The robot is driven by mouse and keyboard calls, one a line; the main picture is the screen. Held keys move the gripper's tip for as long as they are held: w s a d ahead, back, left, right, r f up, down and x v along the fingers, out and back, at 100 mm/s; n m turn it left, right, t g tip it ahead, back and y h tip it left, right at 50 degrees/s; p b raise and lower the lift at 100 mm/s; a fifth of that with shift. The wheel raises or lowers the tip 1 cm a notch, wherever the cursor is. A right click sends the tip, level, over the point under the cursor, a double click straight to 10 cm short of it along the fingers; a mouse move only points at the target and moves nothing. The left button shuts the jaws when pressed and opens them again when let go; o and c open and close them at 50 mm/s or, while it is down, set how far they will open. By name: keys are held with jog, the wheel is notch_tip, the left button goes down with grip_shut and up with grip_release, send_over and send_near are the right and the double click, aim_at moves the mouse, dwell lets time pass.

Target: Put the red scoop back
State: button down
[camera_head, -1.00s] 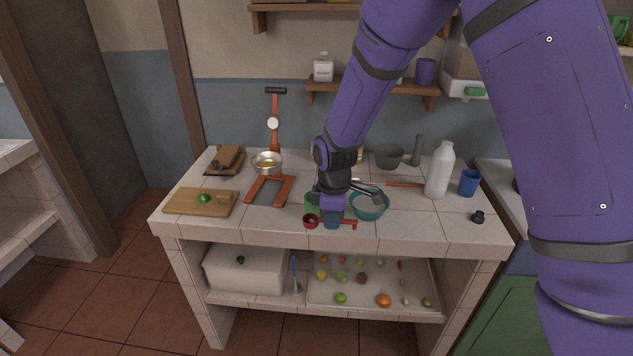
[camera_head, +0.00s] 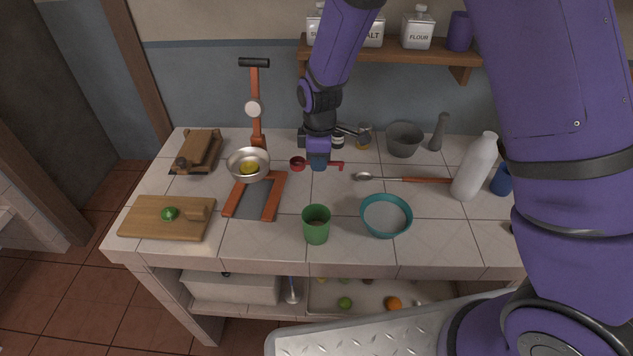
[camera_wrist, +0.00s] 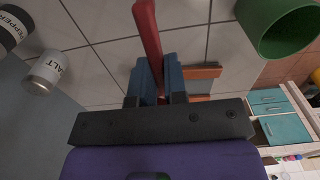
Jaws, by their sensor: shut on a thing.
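The red scoop (camera_head: 298,164) is in my gripper, over the back middle of the tiled counter (camera_head: 330,190) in the head view. Its small round bowl sticks out to the left of the fingers and its handle end to the right. My gripper (camera_head: 319,165) is shut on the scoop's handle. In the wrist view, the red handle (camera_wrist: 147,35) runs up from between the blue fingertips (camera_wrist: 156,80). The bowl is not clear in the wrist view. I cannot tell how high the scoop is above the counter.
A green cup (camera_head: 316,232) and a teal bowl (camera_head: 386,222) stand near the front. A metal pan (camera_head: 247,160) sits on an orange-framed scale at left. A long-handled spoon (camera_head: 410,180) lies at right. Salt (camera_wrist: 45,72) and pepper (camera_wrist: 12,28) jars stand behind my gripper.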

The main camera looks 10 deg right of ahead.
aim_at(319, 194)
jog(key=shift+f, duration=4.35)
jog(key=shift+f, duration=0.15)
jog(key=c, duration=1.2)
grip_release()
jog(key=shift+o, duration=0.2)
